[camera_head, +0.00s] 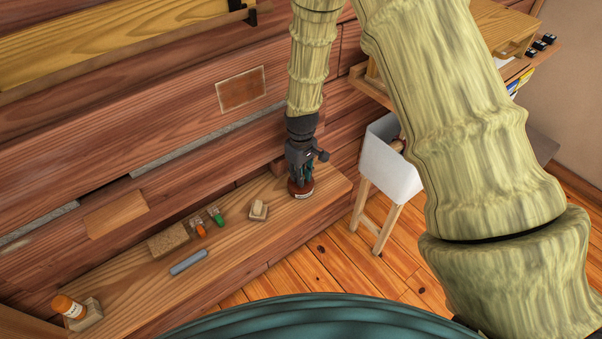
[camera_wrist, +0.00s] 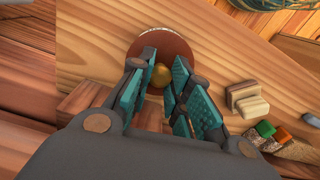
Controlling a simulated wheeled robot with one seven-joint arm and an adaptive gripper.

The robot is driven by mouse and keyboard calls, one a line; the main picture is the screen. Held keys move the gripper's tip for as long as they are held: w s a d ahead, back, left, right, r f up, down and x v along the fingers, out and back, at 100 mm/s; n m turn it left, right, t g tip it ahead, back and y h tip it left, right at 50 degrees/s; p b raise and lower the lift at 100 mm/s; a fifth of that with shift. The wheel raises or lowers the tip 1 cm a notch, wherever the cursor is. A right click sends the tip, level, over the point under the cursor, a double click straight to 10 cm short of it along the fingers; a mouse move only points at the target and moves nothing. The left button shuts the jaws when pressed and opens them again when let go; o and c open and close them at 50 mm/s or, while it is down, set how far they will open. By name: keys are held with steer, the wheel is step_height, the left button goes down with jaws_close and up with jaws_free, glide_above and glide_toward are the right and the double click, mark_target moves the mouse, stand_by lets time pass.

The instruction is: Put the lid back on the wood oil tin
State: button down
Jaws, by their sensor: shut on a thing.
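The wood oil tin (camera_head: 301,194), reddish-brown with a pale label, stands near the right end of the wooden bench. My gripper (camera_head: 302,178) points down directly over it. In the wrist view, a round reddish-brown lid (camera_wrist: 150,42) with a small brass-coloured knob (camera_wrist: 161,75) lies beneath my gripper (camera_wrist: 157,90). The teal finger pads are on either side of the knob, and my gripper is shut on it. The lid covers the tin in the wrist view, and the fingers hide part of the tin from the head. I cannot tell whether the lid is seated flat on the rim.
On the bench (camera_head: 130,290) left of the tin are a pale block on a wooden holder (camera_head: 258,210), orange- and green-capped items (camera_head: 215,216), a cork-like block (camera_head: 168,241) and a grey bar (camera_head: 188,263). A white bin (camera_head: 390,168) is right.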

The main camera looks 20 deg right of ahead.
stand_by(0.3)
steer(key=c, duration=1.3)
jaws_free()
steer(key=shift+o, duration=0.7)
steer(key=o, duration=0.4)
steer(key=shift+r+p, duration=2.35)
steer(key=shift+r, duration=1.15)
